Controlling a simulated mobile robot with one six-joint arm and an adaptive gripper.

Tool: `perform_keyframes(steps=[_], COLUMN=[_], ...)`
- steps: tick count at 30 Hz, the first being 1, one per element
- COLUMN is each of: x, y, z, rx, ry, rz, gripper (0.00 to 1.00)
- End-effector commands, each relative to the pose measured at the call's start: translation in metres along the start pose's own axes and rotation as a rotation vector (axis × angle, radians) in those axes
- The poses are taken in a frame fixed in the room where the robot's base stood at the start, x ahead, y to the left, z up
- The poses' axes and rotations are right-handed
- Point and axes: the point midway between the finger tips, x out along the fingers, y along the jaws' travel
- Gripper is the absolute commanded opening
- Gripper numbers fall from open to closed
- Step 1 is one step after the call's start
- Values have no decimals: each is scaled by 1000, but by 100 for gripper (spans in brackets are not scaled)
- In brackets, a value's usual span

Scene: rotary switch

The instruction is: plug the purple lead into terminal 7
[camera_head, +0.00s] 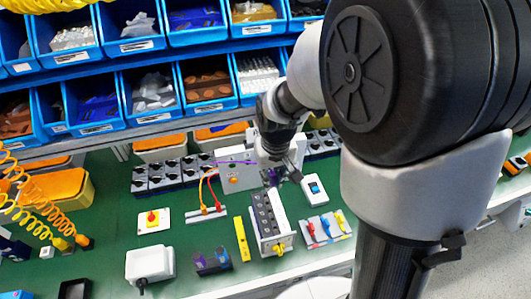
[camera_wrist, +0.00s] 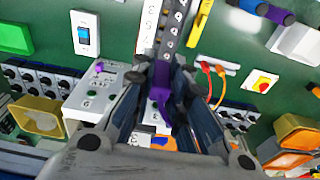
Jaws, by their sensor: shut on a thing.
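The purple lead's plug (camera_wrist: 161,82) is between the fingers of my gripper (camera_wrist: 160,74) in the wrist view, and the gripper is shut on it. In the head view my gripper (camera_head: 272,177) is over the far end of the grey terminal strip (camera_head: 266,214), which also shows just beyond the fingertips in the wrist view (camera_wrist: 172,36). The strip has a row of numbered terminals, but I cannot read terminal 7 surely. The fingers hide the plug's tip, so I cannot tell whether it touches the strip.
A white box (camera_wrist: 97,92) and a light switch (camera_wrist: 85,34) are beside the gripper. Red and orange leads (camera_head: 208,190) loop nearby. Colored plugs in a holder (camera_head: 325,229) stand to the right of the strip. Blue bins (camera_head: 150,100) line the back. Green bench (camera_head: 110,205) shows between fixtures.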

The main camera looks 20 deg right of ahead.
Motion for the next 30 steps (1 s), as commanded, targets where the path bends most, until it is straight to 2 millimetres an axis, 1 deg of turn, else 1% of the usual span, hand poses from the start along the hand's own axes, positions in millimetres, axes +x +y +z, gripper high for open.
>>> perform_keyframes(steps=[1,3,6,9,12,23,26,30], x=[19,40,62,76,81,82,87,100], y=[0,1,1,1,2,1,1,1], z=[-4,-10,-17,-21,-23,-22,-22,-20], rx=[0,0,0,0,0,0,0,0], ry=[-9,-8,-6,-4,0,0,0,-1], rz=[0,0,0,0,0,0,0,0], gripper=[1,1,1,1,1,1,1,1])
